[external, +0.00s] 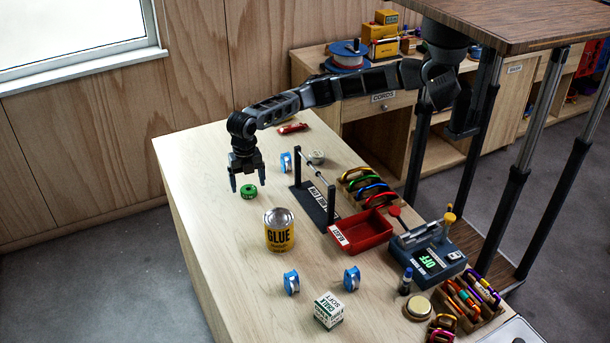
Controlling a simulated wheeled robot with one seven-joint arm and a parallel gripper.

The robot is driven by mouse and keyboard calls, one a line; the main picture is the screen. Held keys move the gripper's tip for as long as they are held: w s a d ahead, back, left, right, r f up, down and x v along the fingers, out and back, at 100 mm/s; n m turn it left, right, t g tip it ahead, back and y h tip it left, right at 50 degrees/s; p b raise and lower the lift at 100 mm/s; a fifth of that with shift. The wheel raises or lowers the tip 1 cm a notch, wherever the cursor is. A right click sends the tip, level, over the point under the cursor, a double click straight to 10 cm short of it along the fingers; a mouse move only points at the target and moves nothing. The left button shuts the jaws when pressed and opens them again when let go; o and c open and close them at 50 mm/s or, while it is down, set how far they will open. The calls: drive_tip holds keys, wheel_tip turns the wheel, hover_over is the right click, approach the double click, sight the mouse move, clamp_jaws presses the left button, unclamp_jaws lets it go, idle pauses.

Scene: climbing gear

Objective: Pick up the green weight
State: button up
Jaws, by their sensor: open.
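The green weight (249,191) is a small, short green cylinder with a dark mark on top. It sits on the light wooden table (205,180) near the far left side. My gripper (247,183) points down right above or just around the weight. Its two dark fingers are spread apart, one at the left and one at the right of the weight in the picture. I cannot tell from this view whether the fingertips are level with the weight or still above it. Nothing is held between the fingers.
A yellow glue can (279,232) stands in front of the weight. A blue-and-white spool (286,162) and a dark stand with a bar (315,200) are to the right. A red tool (292,128) lies behind. A red tray (362,233) is farther right. The table's left is clear.

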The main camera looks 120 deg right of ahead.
drive_tip(key=shift+f, duration=1.1)
drive_tip(key=c, duration=1.3)
drive_tip(key=shift+c, duration=0.4)
drive_tip(key=shift+r, duration=0.15)
